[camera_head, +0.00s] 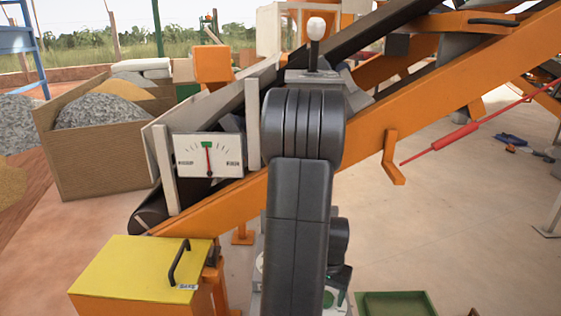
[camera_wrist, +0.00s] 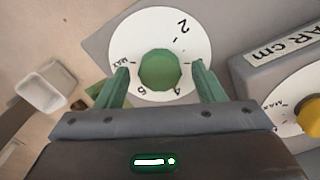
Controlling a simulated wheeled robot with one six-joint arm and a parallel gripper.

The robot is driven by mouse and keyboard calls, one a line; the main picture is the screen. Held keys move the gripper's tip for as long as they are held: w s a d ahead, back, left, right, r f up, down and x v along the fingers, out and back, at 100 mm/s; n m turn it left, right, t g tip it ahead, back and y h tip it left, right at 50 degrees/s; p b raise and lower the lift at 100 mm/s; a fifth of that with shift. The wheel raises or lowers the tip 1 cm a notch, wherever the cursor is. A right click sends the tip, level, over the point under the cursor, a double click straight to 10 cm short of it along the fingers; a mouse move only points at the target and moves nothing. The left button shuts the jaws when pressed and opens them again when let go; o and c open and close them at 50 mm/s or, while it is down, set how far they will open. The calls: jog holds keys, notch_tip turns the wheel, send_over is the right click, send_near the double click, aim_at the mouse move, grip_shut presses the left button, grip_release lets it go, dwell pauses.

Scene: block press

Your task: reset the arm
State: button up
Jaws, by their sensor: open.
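My gripper (camera_wrist: 159,69) is open in the wrist view, with one green finger on each side of a green round knob (camera_wrist: 160,78). Gaps show between the knob and both fingers; I cannot tell whether the tips are level with it or above it. The knob sits on a white dial (camera_wrist: 185,28) with numbers and a MAX mark, on a grey panel. In the head view my dark arm reaches down the middle of the picture and hides most of my gripper.
Right of the dial is a grey box with a yellow knob (camera_wrist: 312,116). In the head view are an orange conveyor frame (camera_head: 450,85), a gauge (camera_head: 190,155), a yellow-lidded box (camera_head: 130,265) and a green tray (camera_head: 395,304).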

notch_tip(320, 180, up, 14)
jog(key=p, duration=0.4)
jog(key=shift+a+f, duration=0.1)
